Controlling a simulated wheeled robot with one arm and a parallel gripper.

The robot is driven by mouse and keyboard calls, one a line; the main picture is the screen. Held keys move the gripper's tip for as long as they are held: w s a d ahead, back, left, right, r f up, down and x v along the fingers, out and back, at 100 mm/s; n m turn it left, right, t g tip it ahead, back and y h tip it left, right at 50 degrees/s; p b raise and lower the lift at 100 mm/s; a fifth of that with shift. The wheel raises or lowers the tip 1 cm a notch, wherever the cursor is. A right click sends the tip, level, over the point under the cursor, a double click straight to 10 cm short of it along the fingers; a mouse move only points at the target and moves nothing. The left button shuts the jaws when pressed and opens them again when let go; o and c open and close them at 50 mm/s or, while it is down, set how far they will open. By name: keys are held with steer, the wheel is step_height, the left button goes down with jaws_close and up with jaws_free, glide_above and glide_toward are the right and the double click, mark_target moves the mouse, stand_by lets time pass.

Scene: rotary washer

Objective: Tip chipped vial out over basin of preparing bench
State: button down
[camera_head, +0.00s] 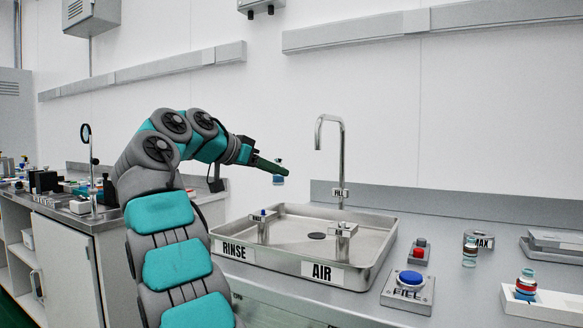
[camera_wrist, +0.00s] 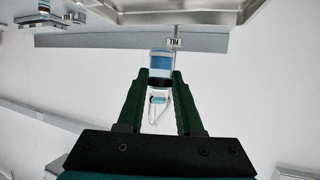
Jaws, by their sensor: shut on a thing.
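My gripper (camera_head: 284,170) is shut on a small clear vial (camera_head: 278,179) with a blue band. It holds the vial in the air above the back left part of the steel basin (camera_head: 375,258). In the head view the vial looks about upright, with the blue band low. In the wrist view the vial (camera_wrist: 160,62) sits between the two dark green fingertips of my gripper (camera_wrist: 161,82), with a dark band beside the blue. No chip can be made out. The basin rim (camera_wrist: 225,15) runs along the top of the wrist view.
A tall tap (camera_head: 341,150) stands behind the basin, right of the vial. RINSE (camera_head: 263,228) and AIR (camera_head: 342,243) posts stand in the basin. A blue FILL button (camera_head: 410,278), a red button (camera_head: 421,243) and two other vials (camera_head: 470,252) (camera_head: 525,285) are on the right.

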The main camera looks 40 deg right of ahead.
steer(key=shift+s+d+f+n+t+h+b, duration=0.3)
steer(key=shift+s+n+t+h+b, duration=0.95)
steer(key=shift+n, duration=3.15)
steer(key=shift+s+d+n+t+h+b, duration=0.6)
steer(key=shift+n+h+b, duration=1.2)
steer(key=shift+n, duration=2.6)
steer(key=shift+s+d+f+n+t+h+b, duration=0.35)
steer(key=shift+n+t+h+b, duration=1.25)
steer(key=shift+n, duration=2.8)
steer(key=shift+s+a+r+h+p, duration=0.15)
steer(key=shift+h+p, duration=0.2)
steer(key=shift+p, duration=0.3)
steer(key=shift+g, duration=0.35)
